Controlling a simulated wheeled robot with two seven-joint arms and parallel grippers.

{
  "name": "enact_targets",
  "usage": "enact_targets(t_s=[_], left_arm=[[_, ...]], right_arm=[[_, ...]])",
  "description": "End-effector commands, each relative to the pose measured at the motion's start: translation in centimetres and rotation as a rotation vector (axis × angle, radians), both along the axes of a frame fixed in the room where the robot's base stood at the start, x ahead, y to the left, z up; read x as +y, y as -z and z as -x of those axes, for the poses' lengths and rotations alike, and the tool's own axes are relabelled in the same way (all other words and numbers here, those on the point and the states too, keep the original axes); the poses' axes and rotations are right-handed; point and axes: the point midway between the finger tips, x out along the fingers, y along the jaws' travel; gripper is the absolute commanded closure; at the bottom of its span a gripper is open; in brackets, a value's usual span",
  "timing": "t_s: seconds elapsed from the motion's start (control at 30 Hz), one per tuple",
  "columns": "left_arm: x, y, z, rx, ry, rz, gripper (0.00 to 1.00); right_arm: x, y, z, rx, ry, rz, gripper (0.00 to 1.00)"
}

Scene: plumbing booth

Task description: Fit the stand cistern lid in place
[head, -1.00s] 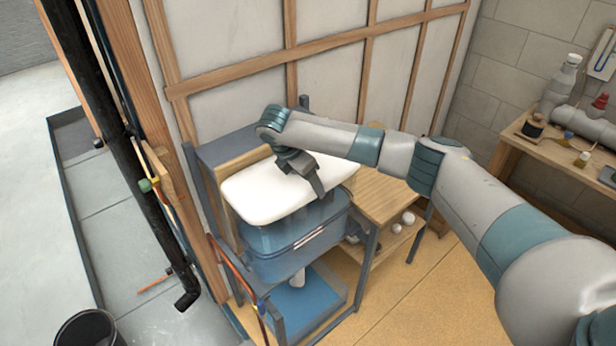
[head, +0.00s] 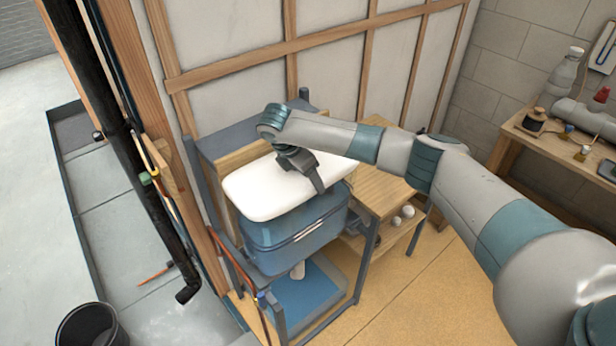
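The cistern lid (head: 262,192) is a white slab with rounded corners, lying roughly level over the cistern. The stand cistern (head: 290,235) is a blue box on a grey frame, directly below the lid. The lid's near edge appears at or very close to the cistern's rim; full contact cannot be told. My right gripper (head: 319,184) reaches in from the right and is shut on the lid's near right edge, with one finger visible and the other hidden. My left gripper is out of view.
The grey stand frame (head: 362,265) surrounds the cistern, with a wooden shelf unit (head: 385,190) to its right. A stud wall (head: 330,42) is close behind. A black pipe (head: 142,200) and black bucket (head: 90,328) are at left. A workbench (head: 520,150) stands at far right.

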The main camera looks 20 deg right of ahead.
Motion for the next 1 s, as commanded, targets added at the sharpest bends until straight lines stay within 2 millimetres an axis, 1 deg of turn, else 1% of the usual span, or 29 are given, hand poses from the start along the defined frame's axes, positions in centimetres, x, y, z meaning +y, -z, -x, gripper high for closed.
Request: enact_targets(t_s=[0.03, 0.5, 0.93, 0.97, 1.0], left_arm=[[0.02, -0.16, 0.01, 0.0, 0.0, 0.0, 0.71], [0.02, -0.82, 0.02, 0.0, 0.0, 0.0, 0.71], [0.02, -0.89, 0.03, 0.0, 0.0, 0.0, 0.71], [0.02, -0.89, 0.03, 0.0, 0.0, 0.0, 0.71], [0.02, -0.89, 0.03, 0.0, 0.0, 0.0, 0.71]], right_arm=[[0.03, -0.28, -0.13, -0.005, 0.0, -0.001, 0.91], [0.02, -0.21, -0.12, -0.003, 0.0, 0.0, 0.91], [0.02, -0.12, -0.12, -0.005, 0.0, -0.001, 0.91], [0.02, -0.12, -0.12, -0.005, 0.0, -0.001, 0.33], [0.02, -0.12, -0.12, -0.004, 0.001, 0.0, 0.23]])
